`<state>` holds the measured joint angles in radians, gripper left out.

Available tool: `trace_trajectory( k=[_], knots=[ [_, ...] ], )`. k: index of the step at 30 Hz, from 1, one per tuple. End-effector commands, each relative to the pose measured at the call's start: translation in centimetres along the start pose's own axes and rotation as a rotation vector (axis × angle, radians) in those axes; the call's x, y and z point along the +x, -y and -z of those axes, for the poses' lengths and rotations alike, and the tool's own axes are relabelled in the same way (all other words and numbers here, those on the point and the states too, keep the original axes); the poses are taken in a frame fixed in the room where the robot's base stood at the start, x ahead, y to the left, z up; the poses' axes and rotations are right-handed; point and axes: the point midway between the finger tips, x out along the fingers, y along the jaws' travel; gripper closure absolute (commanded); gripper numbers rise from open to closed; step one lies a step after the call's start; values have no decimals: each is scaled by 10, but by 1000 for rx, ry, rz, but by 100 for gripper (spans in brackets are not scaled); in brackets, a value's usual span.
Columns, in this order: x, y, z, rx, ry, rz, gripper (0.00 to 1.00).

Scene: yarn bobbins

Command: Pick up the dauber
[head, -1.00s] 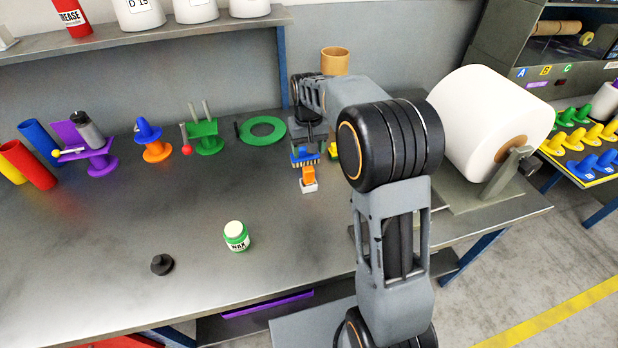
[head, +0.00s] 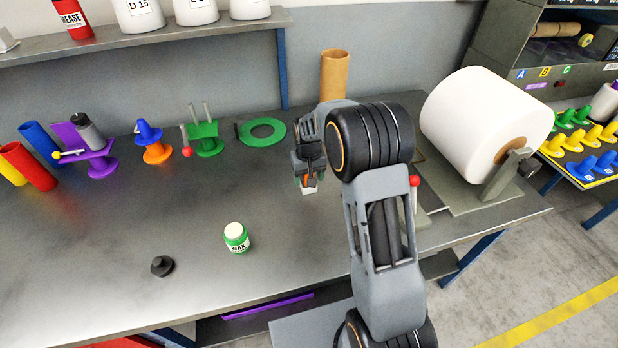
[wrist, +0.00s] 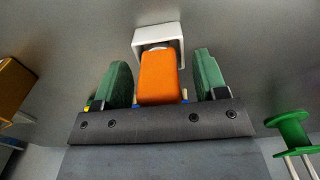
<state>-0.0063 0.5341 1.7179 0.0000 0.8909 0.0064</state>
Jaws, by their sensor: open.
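An orange block (wrist: 158,80) with a white bracket-like end (wrist: 158,34) stands on the bench; it seems to be the dauber, though I cannot be certain. In the head view only a little of its orange part (head: 307,182) and the white end (head: 310,190) show under my wrist. My gripper (wrist: 163,66) is open, its two green fingers on either side of the orange block, with gaps visible between. The lower end of the block is hidden behind the gripper's dark bar. A small black knob (head: 162,266) lies apart at the front left.
A green-and-white wax jar (head: 236,238) stands front centre. A large white roll (head: 485,130) is right. The front left bench is mostly clear.

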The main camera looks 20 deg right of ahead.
Motion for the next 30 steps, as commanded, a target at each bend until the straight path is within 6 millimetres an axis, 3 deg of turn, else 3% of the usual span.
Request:
trace_trajectory(
  k=[8,24,30],
  knots=[
    [2,0,0,0,-1,0,35],
    [1,0,0,0,-1,0,87],
    [1,0,0,0,-2,0,88]
  ],
)
